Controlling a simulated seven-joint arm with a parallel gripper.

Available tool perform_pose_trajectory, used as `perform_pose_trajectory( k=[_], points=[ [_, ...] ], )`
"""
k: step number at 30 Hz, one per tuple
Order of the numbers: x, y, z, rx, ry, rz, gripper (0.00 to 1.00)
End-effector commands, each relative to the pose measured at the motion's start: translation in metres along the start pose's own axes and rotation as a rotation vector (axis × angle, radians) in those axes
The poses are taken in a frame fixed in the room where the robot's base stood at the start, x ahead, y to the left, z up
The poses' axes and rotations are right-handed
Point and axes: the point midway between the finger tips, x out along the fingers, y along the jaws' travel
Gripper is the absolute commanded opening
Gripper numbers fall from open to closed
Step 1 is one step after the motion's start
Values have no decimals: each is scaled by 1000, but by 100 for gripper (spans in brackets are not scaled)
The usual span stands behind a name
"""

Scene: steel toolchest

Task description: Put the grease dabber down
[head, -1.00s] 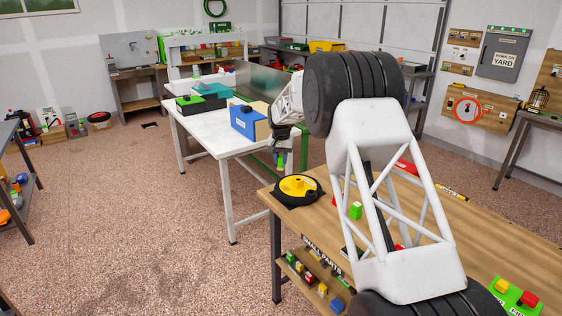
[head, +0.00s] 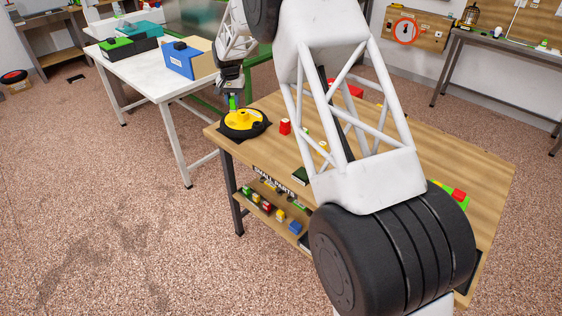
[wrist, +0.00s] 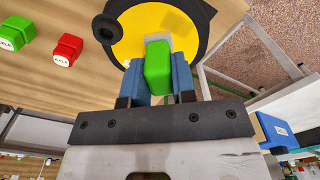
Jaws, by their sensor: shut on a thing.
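My gripper (wrist: 156,80) is shut on a green block-like piece (wrist: 157,66), which I take to be the grease dabber. It sits between the two blue finger pads in the wrist view. Directly below it is a round yellow-topped thing with a black rim (wrist: 130,40), with a pale square near its middle.
A red block (wrist: 67,50) and a green block (wrist: 16,33), both labelled, stand on the bench beside the round thing. A small-parts shelf (head: 270,200) is under the bench. A white table (head: 150,78) with a blue box (head: 188,62) stands behind to the left.

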Motion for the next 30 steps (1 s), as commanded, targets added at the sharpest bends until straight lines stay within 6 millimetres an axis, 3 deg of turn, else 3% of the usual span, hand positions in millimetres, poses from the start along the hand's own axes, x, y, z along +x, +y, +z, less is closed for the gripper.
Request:
perform_pose_trajectory(
  k=[17,30],
  points=[
    [18,102,99,251,-2,0,0],
    [36,174,190,442,-1,0,0]
  ],
)
